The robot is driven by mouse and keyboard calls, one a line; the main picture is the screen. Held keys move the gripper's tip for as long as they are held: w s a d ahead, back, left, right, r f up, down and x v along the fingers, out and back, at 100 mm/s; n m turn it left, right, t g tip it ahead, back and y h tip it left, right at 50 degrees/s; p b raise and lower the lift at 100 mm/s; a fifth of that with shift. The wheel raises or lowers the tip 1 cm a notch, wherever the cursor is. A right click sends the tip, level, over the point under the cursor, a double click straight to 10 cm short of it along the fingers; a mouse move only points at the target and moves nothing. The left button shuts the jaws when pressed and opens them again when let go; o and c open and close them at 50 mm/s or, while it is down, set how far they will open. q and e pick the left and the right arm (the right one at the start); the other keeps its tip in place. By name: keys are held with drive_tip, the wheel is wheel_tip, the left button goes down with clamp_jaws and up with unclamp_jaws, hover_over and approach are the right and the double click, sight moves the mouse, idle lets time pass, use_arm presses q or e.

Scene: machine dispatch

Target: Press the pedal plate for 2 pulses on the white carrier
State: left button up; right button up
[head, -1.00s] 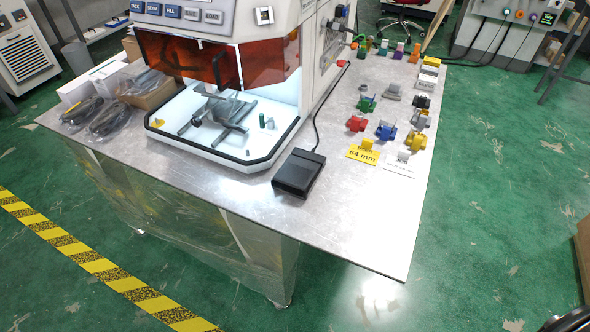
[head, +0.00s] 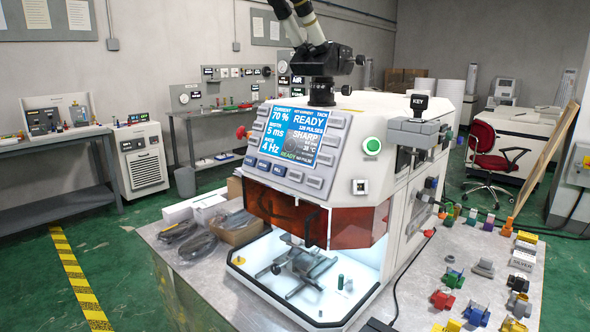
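The black foot pedal (head: 377,326) sits on the metal table; only its top edge shows at the bottom of the head view. The white machine (head: 330,195) stands behind it. Its screen (head: 297,134) reads READY, 70 %, 5 ms and 4 Hz, with smaller text hard to read. Below an orange shield (head: 285,213), a lit white chamber floor (head: 340,302) holds a grey metal fixture (head: 305,262) and a small green cylinder (head: 340,282). I cannot make out which thing is the white carrier. Neither of my grippers is in view.
Coloured clamp-like parts, including a red one (head: 442,299) and a blue one (head: 476,315), stand on the table's right side. Bagged cables (head: 197,246) and an open cardboard box (head: 236,228) lie left of the machine. A red chair (head: 484,150) stands behind.

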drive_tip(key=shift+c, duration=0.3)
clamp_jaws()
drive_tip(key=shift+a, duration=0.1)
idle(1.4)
